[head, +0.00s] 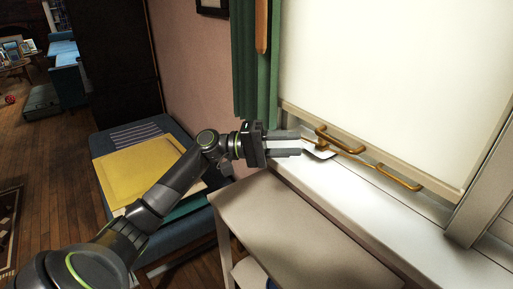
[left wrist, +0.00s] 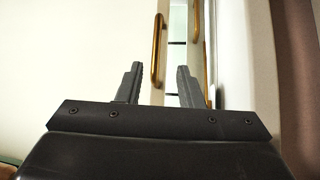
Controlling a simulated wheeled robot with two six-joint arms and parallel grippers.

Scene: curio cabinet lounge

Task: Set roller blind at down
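The roller blind (head: 400,80) is a pale cream sheet hanging over the window at the right of the head view, with a light bottom bar (head: 375,155) low, close above the sill. A brass handle (head: 340,140) sits by the bar, and a second brass handle (head: 398,178) lies to its right. My left gripper (head: 302,144) is just left of the first handle, above the sill, fingers apart and empty. In the left wrist view my left gripper (left wrist: 157,70) shows both fingers spread, with a brass handle (left wrist: 158,48) beyond them. My right gripper is not in view.
A white sill (head: 375,200) runs below the blind. A pale table (head: 290,225) stands in front of it. A green curtain (head: 258,75) hangs left of the window. Open wooden floor lies far left.

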